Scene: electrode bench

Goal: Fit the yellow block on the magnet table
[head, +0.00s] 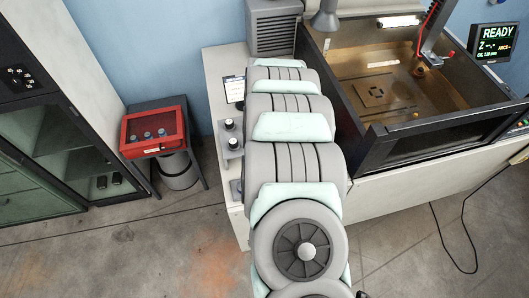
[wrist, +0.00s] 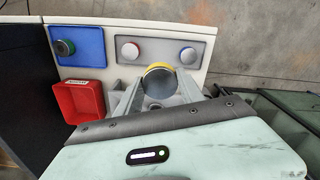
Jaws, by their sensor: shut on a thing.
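In the wrist view, my gripper (wrist: 155,88) is shut on a round piece with a yellow rim (wrist: 158,66) and a grey face, which seems to be the yellow block. It stands between the two fingers, in front of a white bench top; whether it touches the bench I cannot tell. In the head view, my arm hides the gripper and the piece. What looks like the magnet table (head: 399,91) is a flat plate with a dark square pattern, on the floor of the open machine tank at the right. The plate looks bare.
A blue tray (wrist: 92,40) holds a green-and-black round piece. A red bin (wrist: 84,97) is below it. A grey panel has two knobs (wrist: 131,51). The tank has a dark front wall (head: 440,125); a tool head (head: 420,68) hangs inside. A red case (head: 152,128) stands at left.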

